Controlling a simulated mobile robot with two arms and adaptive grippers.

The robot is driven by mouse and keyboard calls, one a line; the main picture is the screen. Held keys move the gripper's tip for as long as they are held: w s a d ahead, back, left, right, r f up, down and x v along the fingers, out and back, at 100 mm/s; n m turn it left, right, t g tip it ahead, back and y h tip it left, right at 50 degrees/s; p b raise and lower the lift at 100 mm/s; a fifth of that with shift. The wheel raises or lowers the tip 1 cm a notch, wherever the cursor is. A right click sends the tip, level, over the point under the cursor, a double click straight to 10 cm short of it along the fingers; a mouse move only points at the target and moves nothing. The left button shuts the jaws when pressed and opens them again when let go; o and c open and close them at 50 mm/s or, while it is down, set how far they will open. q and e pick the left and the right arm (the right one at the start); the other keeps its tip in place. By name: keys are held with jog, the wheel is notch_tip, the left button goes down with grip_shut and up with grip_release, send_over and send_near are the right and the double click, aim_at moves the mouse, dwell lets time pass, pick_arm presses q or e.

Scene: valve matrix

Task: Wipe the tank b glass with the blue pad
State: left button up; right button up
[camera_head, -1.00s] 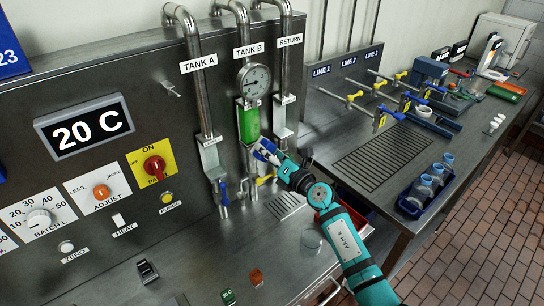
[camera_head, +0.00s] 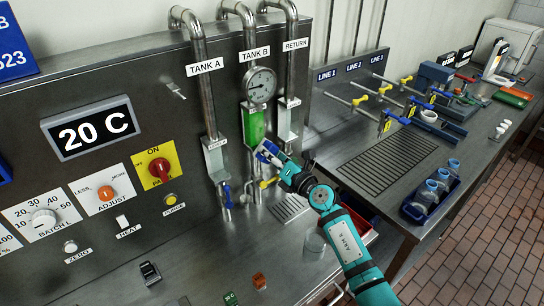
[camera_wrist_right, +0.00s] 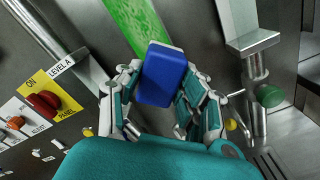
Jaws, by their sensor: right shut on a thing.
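The tank B glass (camera_head: 254,127) is an upright tube filled with green, under the TANK B label and a round gauge (camera_head: 258,84). The glass also shows at the top of the right wrist view (camera_wrist_right: 138,25). My right gripper (camera_head: 277,162) is shut on the blue pad (camera_head: 268,151), just below and right of the glass. In the right wrist view the blue pad (camera_wrist_right: 164,75) sits between both fingers, its upper end overlapping the lower part of the glass. I cannot tell whether it touches. My left gripper is not in view.
A yellow-handled valve (camera_head: 268,183) and a blue-handled valve (camera_head: 226,193) stick out below the tank pipes, close to my right gripper. The RETURN pipe (camera_head: 290,60) is right of the glass. A drain grille (camera_head: 290,207) lies on the counter below.

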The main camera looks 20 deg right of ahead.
jog(key=shift+w+a, duration=0.25)
jog(key=shift+w, duration=0.35)
notch_tip(320, 180, up, 2)
jog(key=p, duration=0.2)
jog(key=shift+r+p, duration=0.2)
jog(key=shift+p, duration=0.15)
jog(key=shift+s+r+p, duration=0.15)
jog(key=shift+r+p, duration=0.15)
jog(key=shift+r, duration=4.3)
jog(key=shift+f+b, duration=3.3)
jog(key=shift+f, duration=2.55)
jog(key=shift+r, duration=0.1)
